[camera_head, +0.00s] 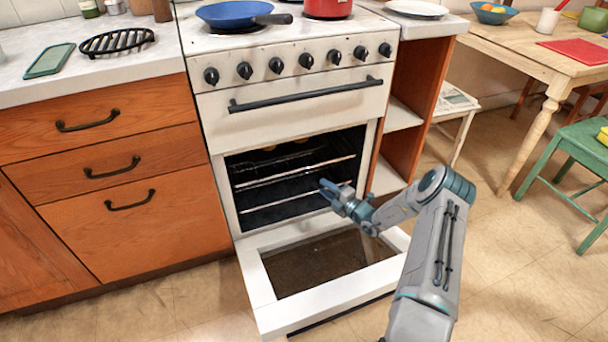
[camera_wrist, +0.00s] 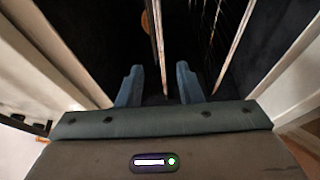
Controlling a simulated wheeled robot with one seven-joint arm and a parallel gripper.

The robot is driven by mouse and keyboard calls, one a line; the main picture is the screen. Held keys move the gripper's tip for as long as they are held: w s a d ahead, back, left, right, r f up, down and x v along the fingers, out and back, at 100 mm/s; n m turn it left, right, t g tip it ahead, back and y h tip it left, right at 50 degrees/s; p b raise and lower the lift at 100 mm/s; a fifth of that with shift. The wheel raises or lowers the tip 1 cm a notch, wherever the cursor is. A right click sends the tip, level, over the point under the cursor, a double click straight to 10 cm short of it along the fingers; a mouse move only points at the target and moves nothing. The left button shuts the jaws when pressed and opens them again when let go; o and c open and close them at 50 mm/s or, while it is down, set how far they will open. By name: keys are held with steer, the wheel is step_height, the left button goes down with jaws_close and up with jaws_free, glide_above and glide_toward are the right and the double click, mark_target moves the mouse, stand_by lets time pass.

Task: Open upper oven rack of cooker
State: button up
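The white cooker (camera_head: 300,115) stands between wooden cabinets, and its oven door (camera_head: 257,278) is folded down and open. The upper oven rack (camera_head: 285,174) lies inside the dark oven, with its front bar level and pushed in. My gripper (camera_head: 328,188) is at the oven opening, at its right half, fingers pointing inward. In the wrist view my gripper (camera_wrist: 158,82) is open, with the two fingers apart. The front bar of the upper rack (camera_wrist: 156,45) runs between the fingers in that picture. I cannot tell whether the bar is touched.
The lower rack (camera_head: 280,201) is below and shows at the right in the wrist view (camera_wrist: 238,45). Brown round items sit above the upper rack. A pan (camera_head: 235,14) and red pot (camera_head: 328,8) stand on top. A table (camera_head: 520,50) and green chair (camera_head: 575,150) are at right.

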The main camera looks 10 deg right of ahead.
mark_target(300, 170)
steer(key=shift+b+x, duration=1.7)
steer(key=shift+x, duration=4.05)
jaws_close()
